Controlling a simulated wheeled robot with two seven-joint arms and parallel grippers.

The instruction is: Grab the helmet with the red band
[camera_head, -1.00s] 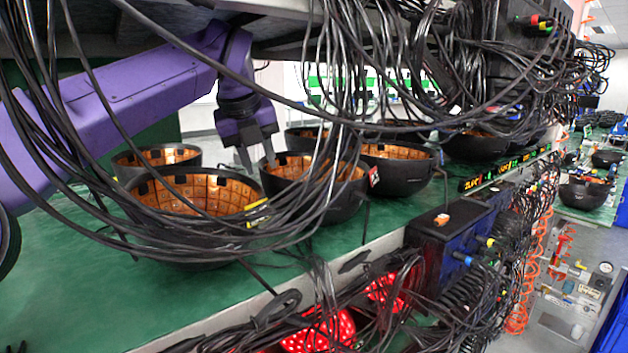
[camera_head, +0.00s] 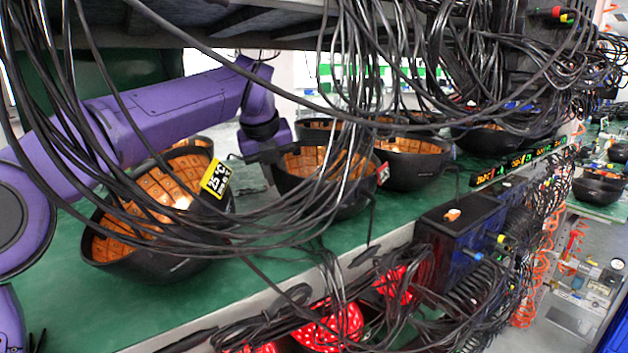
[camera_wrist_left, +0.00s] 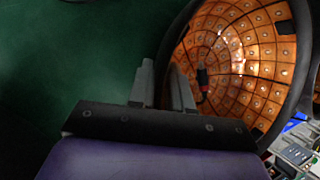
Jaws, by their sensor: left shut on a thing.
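The helmet with a small red mark (camera_head: 350,202) is a dark bowl with an orange-tiled inside, standing open side up on the green shelf in the head view. Its red mark (camera_head: 383,173) shows at the right rim. My left gripper (camera_head: 267,155) is at its left rim, partly hidden by the helmet and cables. In the left wrist view my left gripper (camera_wrist_left: 163,78) has its fingers closed about the rim of an orange-lined helmet (camera_wrist_left: 225,45). My right gripper is not in view.
Another helmet (camera_head: 415,178) stands right of the middle one. Black cables (camera_head: 300,235) hang across the front. A blue box (camera_head: 455,240) stands below the shelf edge.

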